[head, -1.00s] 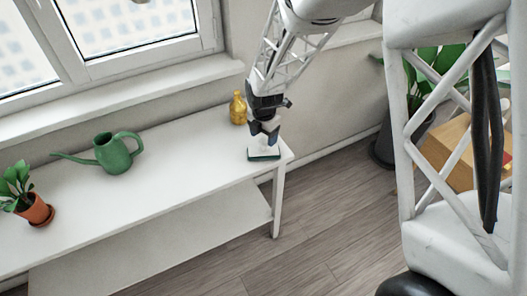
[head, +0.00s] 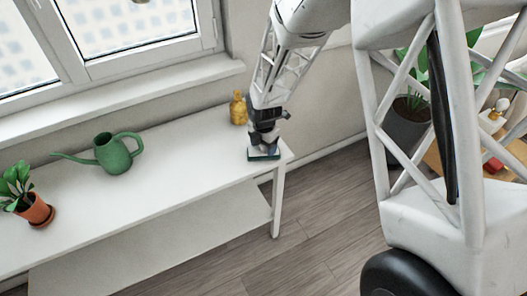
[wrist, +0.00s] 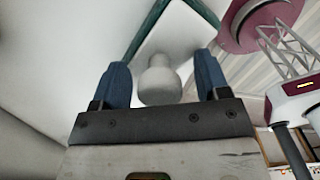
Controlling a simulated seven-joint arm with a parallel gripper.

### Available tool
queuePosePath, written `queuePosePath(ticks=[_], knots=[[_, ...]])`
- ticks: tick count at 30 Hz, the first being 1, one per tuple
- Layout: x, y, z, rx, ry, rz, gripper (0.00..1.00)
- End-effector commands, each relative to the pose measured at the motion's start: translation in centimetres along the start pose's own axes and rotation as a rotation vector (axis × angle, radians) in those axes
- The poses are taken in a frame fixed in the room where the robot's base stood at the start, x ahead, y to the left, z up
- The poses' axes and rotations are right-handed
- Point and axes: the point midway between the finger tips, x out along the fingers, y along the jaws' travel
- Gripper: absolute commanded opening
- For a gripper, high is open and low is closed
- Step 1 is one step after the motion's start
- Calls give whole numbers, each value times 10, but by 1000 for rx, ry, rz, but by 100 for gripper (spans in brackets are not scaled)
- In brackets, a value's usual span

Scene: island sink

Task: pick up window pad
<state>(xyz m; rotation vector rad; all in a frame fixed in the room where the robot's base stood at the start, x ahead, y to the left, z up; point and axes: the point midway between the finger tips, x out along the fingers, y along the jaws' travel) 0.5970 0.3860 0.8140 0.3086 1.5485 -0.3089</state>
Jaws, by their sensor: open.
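The window pad (head: 264,156) lies on the right end of the white table, with a dark green edge and a pale top. In the wrist view its pale knob handle (wrist: 160,82) stands between my two blue fingers, with the green-edged pad (wrist: 150,28) beyond. My gripper (head: 264,146) is right over the pad and open, one finger on each side of the knob. In the head view the gripper hides most of the pad's top.
A yellow bottle (head: 238,108) stands just behind and left of the pad. A green watering can (head: 114,153) and a potted plant (head: 36,210) are farther left on the white table (head: 185,165). The window sill (head: 130,98) runs behind.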

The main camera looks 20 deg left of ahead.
Motion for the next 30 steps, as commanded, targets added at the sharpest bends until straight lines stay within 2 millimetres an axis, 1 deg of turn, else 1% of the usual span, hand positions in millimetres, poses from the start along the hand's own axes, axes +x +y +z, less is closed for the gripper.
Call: queuePosePath(ticks=[14,24,26,30], knots=[[0,0,0,0,0,0,69],[0,0,0,0,0,0,17],[0,0,0,0,0,0,10],[0,0,0,0,0,0,10]])
